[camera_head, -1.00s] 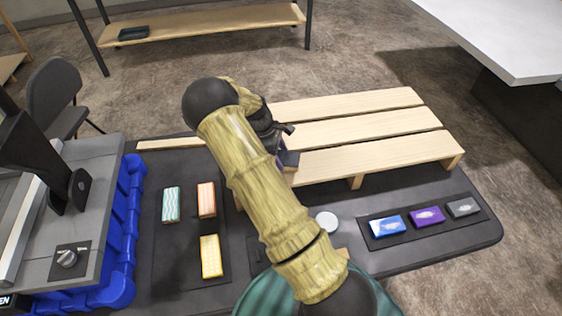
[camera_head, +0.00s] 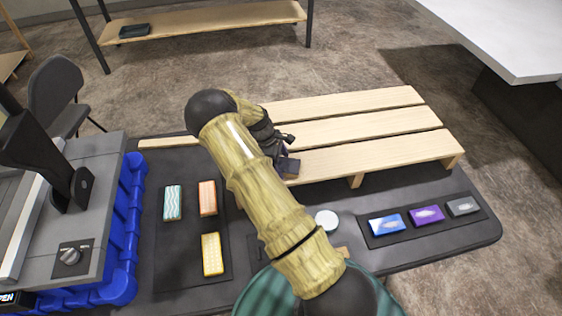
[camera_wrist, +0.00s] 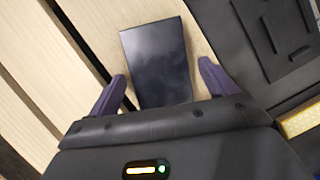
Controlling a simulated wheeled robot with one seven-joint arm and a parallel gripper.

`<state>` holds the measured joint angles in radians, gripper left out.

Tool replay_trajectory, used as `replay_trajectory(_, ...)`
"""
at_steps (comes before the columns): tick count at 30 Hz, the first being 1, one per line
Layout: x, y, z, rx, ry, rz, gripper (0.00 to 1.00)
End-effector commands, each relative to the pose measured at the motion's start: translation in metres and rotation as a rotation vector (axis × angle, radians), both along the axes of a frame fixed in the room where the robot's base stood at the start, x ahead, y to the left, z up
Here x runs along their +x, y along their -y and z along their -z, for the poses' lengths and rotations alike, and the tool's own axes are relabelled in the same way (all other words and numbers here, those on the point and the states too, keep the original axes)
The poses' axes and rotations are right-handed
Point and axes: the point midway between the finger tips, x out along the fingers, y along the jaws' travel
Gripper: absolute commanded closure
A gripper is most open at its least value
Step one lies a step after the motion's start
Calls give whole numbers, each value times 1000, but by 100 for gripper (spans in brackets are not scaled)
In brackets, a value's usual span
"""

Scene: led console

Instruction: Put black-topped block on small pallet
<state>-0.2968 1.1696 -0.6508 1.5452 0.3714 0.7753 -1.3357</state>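The black-topped block (camera_wrist: 157,62) lies on a pale wooden slat in the wrist view, its dark top facing the camera. In the head view the block (camera_head: 290,167) shows at the left end of the near slat of the pallet (camera_head: 365,153). My gripper (camera_wrist: 162,85) is open, with one purple finger on each side of the block's near part and visible gaps on both sides. In the head view my gripper (camera_head: 279,150) is partly hidden by my arm. The block's underside is hidden.
A dark tray on the right holds blue (camera_head: 387,224), purple (camera_head: 427,215) and grey (camera_head: 463,206) blocks. A teal (camera_head: 172,203), an orange (camera_head: 207,198) and a yellow block (camera_head: 212,254) lie left of my arm. A blue crate (camera_head: 125,235) stands farther left.

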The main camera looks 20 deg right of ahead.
Motion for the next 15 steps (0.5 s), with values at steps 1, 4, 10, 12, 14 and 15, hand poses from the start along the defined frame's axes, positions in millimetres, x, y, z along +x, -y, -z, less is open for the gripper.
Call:
replay_trajectory(1,0,0,0,0,0,0,15)
replay_trajectory(4,0,0,0,0,0,0,15)
replay_trajectory(10,1,-2,-6,1,2,0,15)
replay_trajectory(12,3,-4,-13,2,2,0,15)
replay_trajectory(14,5,-7,-20,1,4,0,15)
replay_trajectory(15,7,-9,-26,2,5,0,15)
